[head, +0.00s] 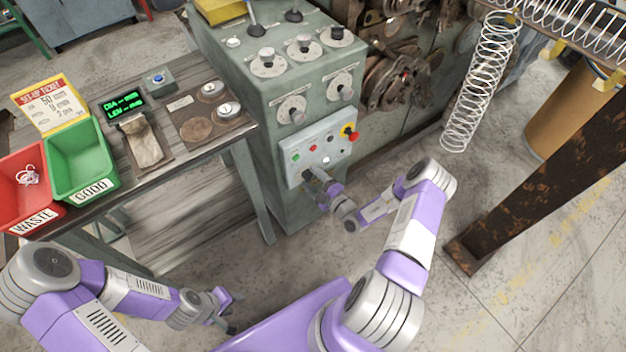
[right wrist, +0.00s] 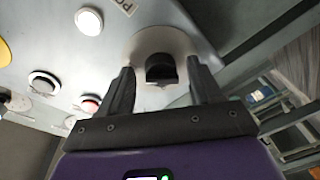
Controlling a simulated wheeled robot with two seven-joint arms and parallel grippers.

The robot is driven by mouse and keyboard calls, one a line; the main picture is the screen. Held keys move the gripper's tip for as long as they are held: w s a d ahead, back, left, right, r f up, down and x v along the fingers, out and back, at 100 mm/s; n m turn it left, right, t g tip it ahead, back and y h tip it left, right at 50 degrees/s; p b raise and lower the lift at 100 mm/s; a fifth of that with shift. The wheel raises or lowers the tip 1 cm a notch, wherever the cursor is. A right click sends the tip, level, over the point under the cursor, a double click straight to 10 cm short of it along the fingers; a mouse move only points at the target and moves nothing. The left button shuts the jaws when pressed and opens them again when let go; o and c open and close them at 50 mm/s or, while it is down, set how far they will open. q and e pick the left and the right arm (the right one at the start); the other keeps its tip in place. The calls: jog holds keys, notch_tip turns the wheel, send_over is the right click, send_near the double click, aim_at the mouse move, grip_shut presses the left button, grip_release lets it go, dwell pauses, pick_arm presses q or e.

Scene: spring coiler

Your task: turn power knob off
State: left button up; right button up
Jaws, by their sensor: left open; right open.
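The control panel (head: 325,147) is a light grey plate on the front of the green machine cabinet. In the right wrist view a black knob (right wrist: 161,68) sits on a round pale plate near the panel's edge. My right gripper (right wrist: 162,66) is open, with one finger on each side of this knob; I cannot tell whether either finger touches it. In the head view my right gripper (head: 318,181) is at the panel's lower left and hides the knob. My left gripper (head: 236,313) is open and empty, low over the floor.
A red-and-yellow switch (head: 350,133) and small buttons share the panel. Dials (head: 292,109) sit above it. A table (head: 200,140) with a green bin (head: 82,160) and a red bin (head: 22,190) stands at left. A rusty beam (head: 540,170) and a hanging spring (head: 482,85) are at right.

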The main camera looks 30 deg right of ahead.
jog(key=shift+c, duration=0.2)
jog(key=c, duration=1)
jog(key=shift+r, duration=0.1)
jog(key=n+p, duration=0.2)
jog(key=n, duration=0.1)
jog(key=n+p, duration=0.2)
jog(key=n, duration=0.1)
jog(key=n+p, duration=0.2)
jog(key=n, duration=0.1)
jog(key=shift+r+g+h+p, duration=0.3)
jog(key=shift+r+g+h, duration=0.05)
jog(key=shift+g+h, duration=0.05)
jog(key=n+p, duration=0.2)
jog(key=n, duration=0.2)
jog(key=shift+h+p, duration=0.3)
jog(key=shift+p, duration=0.1)
jog(key=shift+a+n+h+p, duration=0.15)
jog(key=shift+n+h+p, duration=0.15)
jog(key=shift+n+p, duration=1.15)
jog(key=shift+n+b, duration=0.35)
jog(key=shift+n, duration=0.1)
